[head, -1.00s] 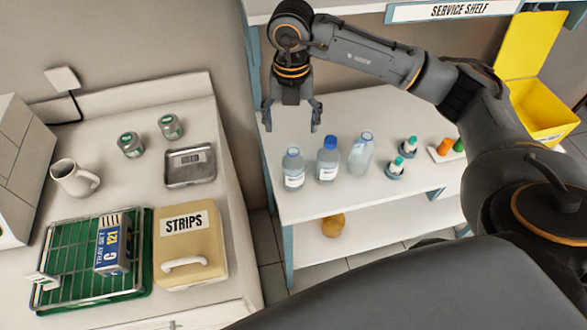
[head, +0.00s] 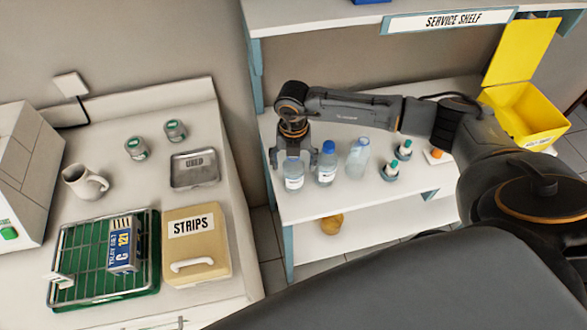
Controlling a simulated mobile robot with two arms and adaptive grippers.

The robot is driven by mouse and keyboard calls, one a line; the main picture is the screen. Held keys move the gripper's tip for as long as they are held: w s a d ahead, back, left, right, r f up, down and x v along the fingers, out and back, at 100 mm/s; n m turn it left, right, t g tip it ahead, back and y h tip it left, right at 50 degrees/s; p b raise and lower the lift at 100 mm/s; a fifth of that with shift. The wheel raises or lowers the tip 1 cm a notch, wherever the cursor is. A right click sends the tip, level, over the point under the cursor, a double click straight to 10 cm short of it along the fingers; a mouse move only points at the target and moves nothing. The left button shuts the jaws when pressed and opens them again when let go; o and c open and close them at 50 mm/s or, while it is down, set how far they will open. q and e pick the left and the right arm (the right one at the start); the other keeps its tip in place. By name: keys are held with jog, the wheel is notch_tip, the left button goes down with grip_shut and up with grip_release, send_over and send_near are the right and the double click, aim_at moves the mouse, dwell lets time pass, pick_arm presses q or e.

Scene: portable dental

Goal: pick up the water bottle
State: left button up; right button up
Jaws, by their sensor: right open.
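Three bottles stand upright in a row on the service shelf's white top (head: 330,201). The leftmost bottle (head: 293,175) is clear with a white label. The middle bottle (head: 327,165) has a blue cap and a white label. The right bottle (head: 358,160) is clear and shows no label. I cannot tell for certain which one is the water bottle. My right gripper (head: 292,162) points down, open, with its fingers seen on either side of the leftmost bottle's upper part. That bottle shows in front of it, and I see no clear contact. My left gripper is out of view.
Dropper bottles (head: 392,169) and a small tray with an orange item (head: 436,155) stand right of the bottles. A yellow bin (head: 525,110) is at the right. The left counter holds a mug (head: 84,183), jars, a metal tray, a green rack and a strips box (head: 197,246).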

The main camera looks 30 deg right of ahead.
jog(key=shift+f, duration=0.15)
jog(key=shift+c, duration=0.2)
jog(key=c, duration=1.4)
jog(key=shift+c, duration=0.2)
